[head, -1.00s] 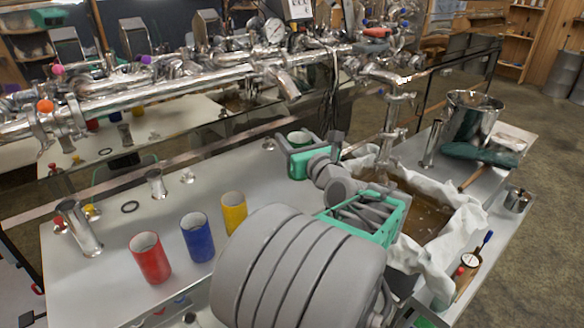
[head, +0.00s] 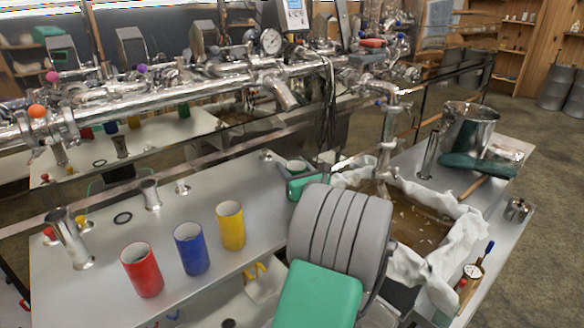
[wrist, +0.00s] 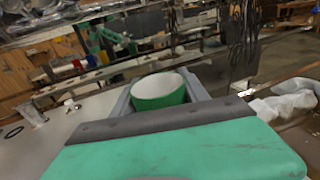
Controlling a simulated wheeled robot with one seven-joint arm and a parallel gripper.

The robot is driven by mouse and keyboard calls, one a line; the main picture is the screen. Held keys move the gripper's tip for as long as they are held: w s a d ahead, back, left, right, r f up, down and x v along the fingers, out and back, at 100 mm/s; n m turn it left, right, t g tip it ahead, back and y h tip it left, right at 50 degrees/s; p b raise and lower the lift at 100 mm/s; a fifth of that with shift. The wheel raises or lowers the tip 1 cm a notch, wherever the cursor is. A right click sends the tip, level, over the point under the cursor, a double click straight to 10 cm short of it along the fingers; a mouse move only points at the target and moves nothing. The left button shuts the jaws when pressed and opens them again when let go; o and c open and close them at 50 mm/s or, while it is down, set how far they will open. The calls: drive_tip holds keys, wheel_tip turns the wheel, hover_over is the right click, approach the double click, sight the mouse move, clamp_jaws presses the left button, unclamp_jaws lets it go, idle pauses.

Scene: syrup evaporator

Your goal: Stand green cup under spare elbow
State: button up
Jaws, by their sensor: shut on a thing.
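The green cup (wrist: 158,92) stands between the two grey fingers of my gripper (wrist: 161,84) in the wrist view, its open white mouth up. My gripper is shut on it. A steel elbow (head: 281,92) slants down from the pipe run, behind and left of the cup. Another elbow (head: 388,105) turns down over the cloth-lined basin at the right. I cannot tell which is the spare one.
Red (head: 142,270), blue (head: 191,249) and yellow (head: 231,226) cups stand in a row on the grey table (head: 95,285). Short steel stubs and a black ring (head: 123,218) lie behind them. The cloth-lined basin (head: 425,225) and a steel pot (head: 470,128) are at the right.

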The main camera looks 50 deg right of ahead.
drive_tip(key=o, duration=1.4)
drive_tip(key=shift+f, duration=0.15)
drive_tip(key=shift+s+r, duration=0.1)
drive_tip(key=shift+r, duration=0.1)
drive_tip(key=v, duration=1.1)
drive_tip(key=shift+s+a+f, duration=0.1)
drive_tip(key=shift+s+a, duration=0.15)
drive_tip(key=shift+s, duration=0.1)
